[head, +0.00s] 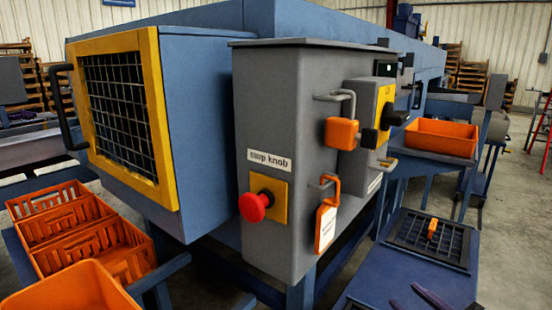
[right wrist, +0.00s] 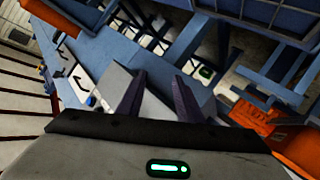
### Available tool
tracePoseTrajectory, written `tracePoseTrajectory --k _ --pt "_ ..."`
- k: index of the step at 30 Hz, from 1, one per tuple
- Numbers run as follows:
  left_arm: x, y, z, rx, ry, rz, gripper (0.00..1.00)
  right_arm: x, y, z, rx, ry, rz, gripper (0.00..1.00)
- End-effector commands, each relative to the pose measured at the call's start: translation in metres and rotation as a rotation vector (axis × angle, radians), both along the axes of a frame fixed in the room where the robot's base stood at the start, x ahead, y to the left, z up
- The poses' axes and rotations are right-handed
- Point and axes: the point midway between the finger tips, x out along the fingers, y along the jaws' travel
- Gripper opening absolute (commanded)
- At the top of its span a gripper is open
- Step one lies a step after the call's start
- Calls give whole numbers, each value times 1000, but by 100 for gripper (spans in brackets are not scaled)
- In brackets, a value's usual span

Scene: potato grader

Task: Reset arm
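My right gripper (head: 404,294) shows only by its dark fingertips at the bottom right of the head view, low over the blue surface. In the right wrist view its two fingers (right wrist: 160,76) stand apart with nothing between them. My left gripper is in neither view. The grey control box (head: 262,120) stands in the middle of the head view, with a red stop knob (head: 256,206) on a yellow plate. An orange padlock (head: 342,133) hangs from a hasp, and an orange-and-white tag (head: 326,226) hangs below it. A black rotary switch (head: 392,117) sits on a yellow plate.
A yellow-framed mesh guard (head: 165,120) covers the blue machine's left end. Orange crates (head: 88,272) stand at lower left. An orange tray (head: 441,137) sits at right. A small orange object (head: 432,228) lies on a dark grid (head: 405,228) on the blue surface.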

Motion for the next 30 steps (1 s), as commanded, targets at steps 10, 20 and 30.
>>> tracePoseTrajectory --k 10,20,30 --pt "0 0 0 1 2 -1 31 -149 17 -140 150 604 -265 33" --pt "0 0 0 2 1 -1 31 -248 35 -177 215 933 -364 33" --pt "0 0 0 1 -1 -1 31 -233 56 -218 273 860 -306 33"
